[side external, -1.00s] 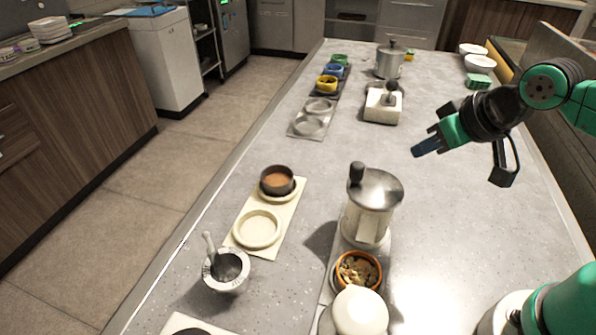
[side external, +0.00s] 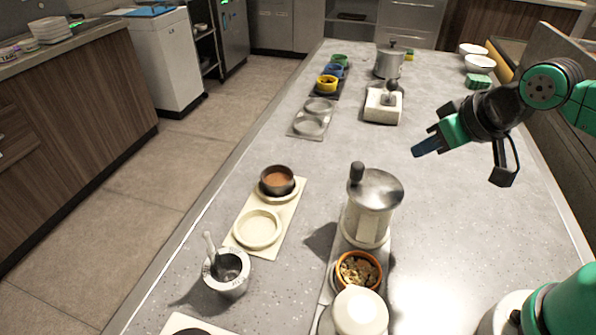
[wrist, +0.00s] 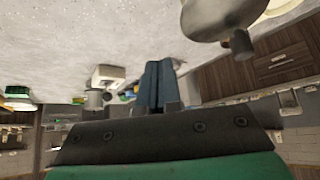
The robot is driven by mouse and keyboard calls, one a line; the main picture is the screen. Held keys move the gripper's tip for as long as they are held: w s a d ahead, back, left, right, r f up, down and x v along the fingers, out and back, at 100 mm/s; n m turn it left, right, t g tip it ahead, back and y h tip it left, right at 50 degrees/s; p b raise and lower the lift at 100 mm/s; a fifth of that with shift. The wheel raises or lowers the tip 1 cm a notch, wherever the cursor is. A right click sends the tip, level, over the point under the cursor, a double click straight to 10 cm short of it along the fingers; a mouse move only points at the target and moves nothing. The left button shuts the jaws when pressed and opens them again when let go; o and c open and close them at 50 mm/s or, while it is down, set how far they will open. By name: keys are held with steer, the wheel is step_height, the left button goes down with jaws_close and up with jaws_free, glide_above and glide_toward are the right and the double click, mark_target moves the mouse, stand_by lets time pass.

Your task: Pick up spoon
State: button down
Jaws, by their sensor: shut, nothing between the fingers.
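No spoon is clearly recognisable in either view. A small dark-knobbed utensil (side external: 391,88) stands in a pale block-shaped holder (side external: 380,110) on the far part of the counter; I cannot tell whether it is the spoon. A mortar (side external: 227,284) with a light stick-like handle (side external: 209,246) leaning in it stands near the left edge. My gripper (side external: 427,147) is in the air over the right side of the counter, nearer than the holder and right of it. Its blue fingers (wrist: 157,85) are together and empty in the wrist view.
A metal-lidded pot (side external: 372,205) stands mid-counter, with an orange bowl (side external: 358,270) of brown bits in front. A cream tray (side external: 242,243) holds a dark bowl (side external: 277,181). A metal pot (side external: 389,62) stands at the far end.

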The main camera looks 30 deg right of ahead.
mark_target(207, 233)
steer(key=c, duration=1.5)
jaws_free()
steer(key=o, duration=0.8)
steer(key=shift+o, duration=0.2)
steer(key=shift+a, duration=0.1)
steer(key=w+a, duration=0.1)
steer(key=a, duration=0.1)
steer(key=w+a+r+n+y, duration=0.1)
steer(key=a, duration=0.1)
steer(key=w+a+n+g, duration=0.1)
steer(key=shift+a+r, duration=0.35)
steer(key=shift+a, duration=0.05)
steer(key=a+f+n+g, duration=0.1)
steer(key=a+n, duration=0.1)
steer(key=a, duration=0.5)
steer(key=a+f+n+g+y, duration=0.1)
steer(key=a+n, duration=0.1)
steer(key=a, duration=0.6)
steer(key=a+n+g+y, duration=0.1)
steer(key=a+n, duration=0.2)
steer(key=a, duration=0.5)
steer(key=shift+s+f, duration=0.1)
steer(key=shift+f, duration=0.3)
steer(key=shift+a+f, duration=0.25)
steer(key=shift+a, duration=0.1)
steer(key=shift+x, duration=2.6)
